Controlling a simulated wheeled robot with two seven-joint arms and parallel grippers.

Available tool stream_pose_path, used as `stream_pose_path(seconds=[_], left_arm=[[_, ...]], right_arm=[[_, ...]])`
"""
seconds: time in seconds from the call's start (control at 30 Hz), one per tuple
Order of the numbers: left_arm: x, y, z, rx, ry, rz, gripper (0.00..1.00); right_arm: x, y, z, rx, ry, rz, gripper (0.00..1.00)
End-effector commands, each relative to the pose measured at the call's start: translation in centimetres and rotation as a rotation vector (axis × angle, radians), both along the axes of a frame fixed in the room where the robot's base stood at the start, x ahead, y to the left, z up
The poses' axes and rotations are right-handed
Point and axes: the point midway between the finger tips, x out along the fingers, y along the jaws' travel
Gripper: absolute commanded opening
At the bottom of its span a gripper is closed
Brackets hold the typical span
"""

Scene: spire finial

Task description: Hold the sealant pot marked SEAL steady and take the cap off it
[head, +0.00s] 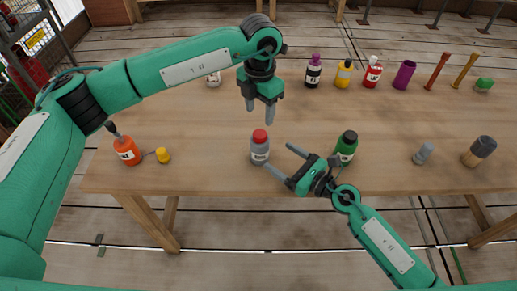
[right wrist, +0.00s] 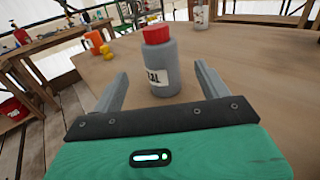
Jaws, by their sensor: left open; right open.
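The sealant pot (head: 260,153) is a grey bottle with a red cap (head: 260,135), standing upright near the table's front edge. In the right wrist view the pot (right wrist: 160,65) shows part of its white label, and its red cap (right wrist: 157,34) is on. My left gripper (head: 259,116) is open, pointing down just above the cap, with nothing between its fingers. My right gripper (head: 278,157) is open, low at the right of the pot. In the right wrist view the pot stands ahead, between the lines of the fingers (right wrist: 161,72); I see no contact.
On the wooden table (head: 200,130), a green bottle (head: 346,147) stands right of my right gripper. An orange pot (head: 127,152) and yellow piece (head: 163,156) are at left. A grey piece (head: 423,153) and dark-topped cylinder (head: 479,151) are at right. Several bottles line the back.

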Motion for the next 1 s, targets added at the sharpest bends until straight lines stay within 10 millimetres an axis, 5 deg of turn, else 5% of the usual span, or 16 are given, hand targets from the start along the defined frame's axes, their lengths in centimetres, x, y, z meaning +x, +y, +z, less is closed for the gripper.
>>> stream_pose_path(seconds=[0.4, 0.9, 1.0], left_arm=[[0.0, 0.0, 0.0, -0.002, 0.001, -0.001, 0.52], [0.0, 0.0, 0.0, -0.002, 0.001, -0.001, 0.52], [0.0, 0.0, 0.0, -0.002, 0.001, -0.001, 0.52]], right_arm=[[4.9, 5.7, 0.1, 0.002, -0.001, -0.001, 0.77], [5.8, 6.8, 0.0, 0.001, 0.001, -0.001, 0.77], [5.8, 6.8, 0.0, 0.001, 0.001, -0.001, 0.57]])
